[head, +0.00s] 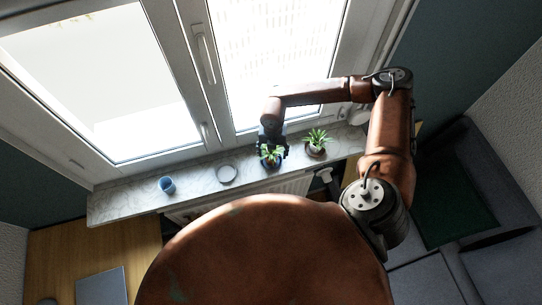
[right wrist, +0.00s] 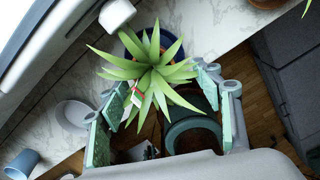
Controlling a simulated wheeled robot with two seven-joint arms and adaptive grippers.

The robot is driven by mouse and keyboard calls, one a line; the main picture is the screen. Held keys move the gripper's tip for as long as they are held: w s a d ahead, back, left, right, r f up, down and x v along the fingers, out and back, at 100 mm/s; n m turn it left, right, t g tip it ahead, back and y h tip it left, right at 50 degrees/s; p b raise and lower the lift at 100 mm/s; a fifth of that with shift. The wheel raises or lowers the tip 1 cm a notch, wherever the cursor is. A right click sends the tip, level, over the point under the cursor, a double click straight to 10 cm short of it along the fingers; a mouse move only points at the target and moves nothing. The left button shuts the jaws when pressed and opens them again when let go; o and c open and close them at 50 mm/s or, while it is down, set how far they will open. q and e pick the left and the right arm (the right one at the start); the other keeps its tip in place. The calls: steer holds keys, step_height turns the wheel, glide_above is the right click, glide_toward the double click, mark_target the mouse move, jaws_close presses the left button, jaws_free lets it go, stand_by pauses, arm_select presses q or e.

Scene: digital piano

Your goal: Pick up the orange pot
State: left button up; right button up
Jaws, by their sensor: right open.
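The orange-brown pot (head: 316,153) with a spiky green plant stands upright on the windowsill. Part of it shows at the top edge of the right wrist view (right wrist: 265,4). Left of it on the sill is a blue pot (right wrist: 130,42) with another spiky plant (right wrist: 150,72); this plant also shows in the head view (head: 270,155). My right gripper (head: 272,144) is at the blue-potted plant, left of the orange pot. In the right wrist view its open fingers (right wrist: 162,88) are on either side of the leaves; contact is unclear. My left gripper is not in view.
The marble sill (head: 130,203) also holds a blue cup (head: 167,185) and a pale round dish (head: 226,174), both left of the plants. The window (head: 100,75) rises behind the sill. A radiator (head: 290,185) is below it, and a grey sofa (head: 480,210) stands at right.

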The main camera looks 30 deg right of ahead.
mark_target(271, 155)
steer(key=f, duration=0.1)
steer(key=w+f+p, duration=0.1)
steer(key=shift+w+f, duration=0.15)
steer(key=shift+f, duration=0.2)
steer(key=shift+s+f, duration=0.2)
steer(key=shift+f, duration=0.7)
steer(key=shift+w, duration=0.1)
steer(key=shift+c, duration=0.8)
steer(key=c, duration=1.3)
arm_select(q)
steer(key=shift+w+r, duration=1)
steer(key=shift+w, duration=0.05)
arm_select(e)
steer(key=shift+r, duration=0.1)
